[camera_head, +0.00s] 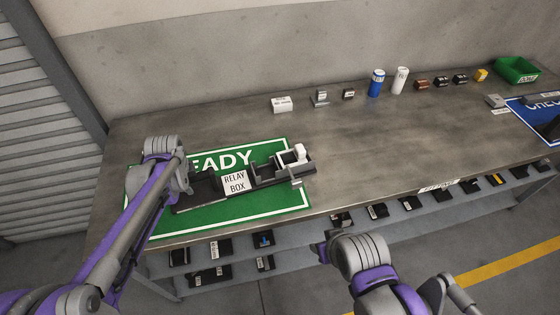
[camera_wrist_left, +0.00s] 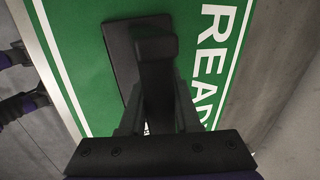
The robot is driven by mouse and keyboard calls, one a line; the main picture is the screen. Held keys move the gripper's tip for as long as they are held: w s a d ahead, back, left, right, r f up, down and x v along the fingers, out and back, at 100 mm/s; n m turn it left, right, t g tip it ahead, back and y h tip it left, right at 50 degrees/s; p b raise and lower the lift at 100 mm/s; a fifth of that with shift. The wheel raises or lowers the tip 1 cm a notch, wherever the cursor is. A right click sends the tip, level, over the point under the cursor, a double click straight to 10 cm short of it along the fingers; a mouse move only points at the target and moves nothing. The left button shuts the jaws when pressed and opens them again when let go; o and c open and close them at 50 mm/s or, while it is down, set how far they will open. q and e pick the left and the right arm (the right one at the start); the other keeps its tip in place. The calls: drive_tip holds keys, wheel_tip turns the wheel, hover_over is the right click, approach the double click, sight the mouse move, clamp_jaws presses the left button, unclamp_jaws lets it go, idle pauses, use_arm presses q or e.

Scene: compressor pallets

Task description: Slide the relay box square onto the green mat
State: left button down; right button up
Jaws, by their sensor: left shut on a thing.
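The green mat (camera_head: 270,204), marked READY in white, lies on the left part of the bench. The relay box (camera_head: 236,181), a long dark unit with a white label, lies on it, a little askew to the mat's front edge. Its right end reaches about the mat's right border. My left gripper (camera_head: 204,184) is at the box's left end, shut on a dark upright part of it. In the left wrist view the gripper (camera_wrist_left: 157,100) grips that part above a dark plate (camera_wrist_left: 122,55) on the mat (camera_wrist_left: 75,60). My right gripper (camera_head: 326,246) is before the bench, its jaws unclear.
Along the back stand a white labelled block (camera_head: 281,104), a blue can (camera_head: 376,83), a white can (camera_head: 400,80) and a green bin (camera_head: 516,70). A blue mat (camera_head: 532,119) lies at the far right. The bench middle is clear. Dark parts lie on the lower shelf (camera_head: 300,235).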

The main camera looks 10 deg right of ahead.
use_arm(q)
drive_tip(key=shift+a+f, duration=0.1)
drive_tip(key=shift+f, duration=0.05)
drive_tip(key=c, duration=1)
unclamp_jaws()
drive_tip(key=o, duration=0.5)
drive_tip(key=shift+w, duration=0.1)
drive_tip(key=shift+c, duration=0.2)
drive_tip(key=v, duration=1.2)
drive_tip(key=s+a+f+n+t+p, duration=0.1)
drive_tip(key=s+a+f+n+p, duration=0.1)
drive_tip(key=s+n, duration=0.6)
drive_tip(key=s+a+f+n+t+p, duration=0.1)
drive_tip(key=s+f+n+p, duration=0.1)
drive_tip(key=s+n, duration=0.6)
drive_tip(key=s, duration=0.6)
drive_tip(key=shift+s+a+f+n, duration=0.2)
drive_tip(key=shift+s+a+n, duration=0.15)
drive_tip(key=shift+s+n, duration=0.05)
